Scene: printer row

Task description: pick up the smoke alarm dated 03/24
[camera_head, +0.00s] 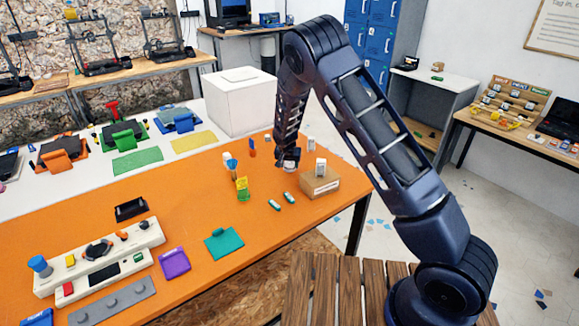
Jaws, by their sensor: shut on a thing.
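My gripper (288,163) is low over the orange table (190,222), at the end of my dark blue arm. It is shut on a small pale thing, mostly hidden by the jaws. Small white objects stand around it: one (320,166) on a cardboard box (320,184) just to the right, one (311,143) behind that, and one (227,158) to the left. No date can be read at this size, so I cannot tell which is the smoke alarm dated 03/24.
A large white box (239,100) stands behind. The front left holds a white control panel (100,258). Orange surface between is bare.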

